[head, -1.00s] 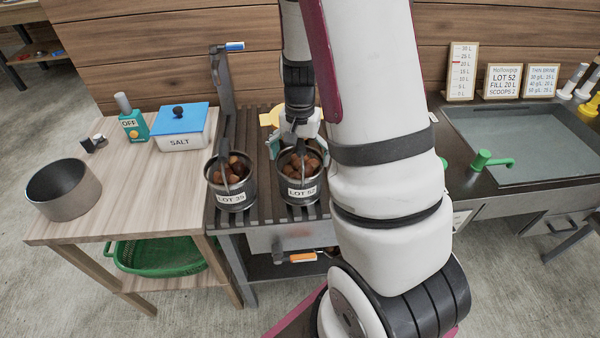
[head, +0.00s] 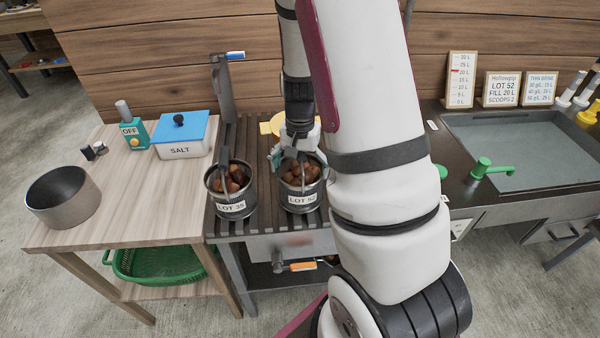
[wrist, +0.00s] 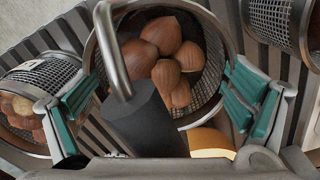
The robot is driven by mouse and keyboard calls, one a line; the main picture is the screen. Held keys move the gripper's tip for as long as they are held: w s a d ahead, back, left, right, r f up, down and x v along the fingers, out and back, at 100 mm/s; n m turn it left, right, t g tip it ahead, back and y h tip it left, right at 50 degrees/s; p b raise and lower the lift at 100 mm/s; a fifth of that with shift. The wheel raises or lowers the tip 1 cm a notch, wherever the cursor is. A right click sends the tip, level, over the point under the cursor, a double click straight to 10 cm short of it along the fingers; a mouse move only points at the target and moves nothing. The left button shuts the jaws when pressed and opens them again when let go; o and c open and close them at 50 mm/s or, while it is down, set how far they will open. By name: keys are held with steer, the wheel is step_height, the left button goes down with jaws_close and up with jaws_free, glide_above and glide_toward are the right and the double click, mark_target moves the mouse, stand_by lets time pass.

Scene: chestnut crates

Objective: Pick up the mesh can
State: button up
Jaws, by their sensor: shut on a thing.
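The mesh can (head: 301,200) labelled LOT 52 is full of brown chestnuts and stands upright on the slatted rack. It fills the middle of the wrist view (wrist: 222,48), with a metal bail handle and black grip (wrist: 150,120) crossing in front of it. My gripper (head: 300,155) is over its back side, partly hidden by my arm. In the wrist view my teal-padded fingers (wrist: 160,97) lie on either side of the can and are shut on it. I cannot make out any gap under the can.
Another chestnut can (head: 231,208) stands close on the left. The wrist view shows cans near both sides, left (wrist: 45,75) and right (wrist: 272,18). A post (head: 222,95) rises behind the rack (head: 262,222). A salt box (head: 183,150) and pot (head: 85,210) stand left.

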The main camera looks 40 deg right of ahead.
mark_target(300, 159)
step_height(300, 159, up, 3)
steer(key=shift+w+r, duration=0.1)
steer(key=s+a+r+p, duration=0.1)
steer(key=s+p, duration=0.5)
steer(key=s, duration=1)
steer(key=shift+a+r, duration=0.25)
steer(key=shift+a, duration=0.2)
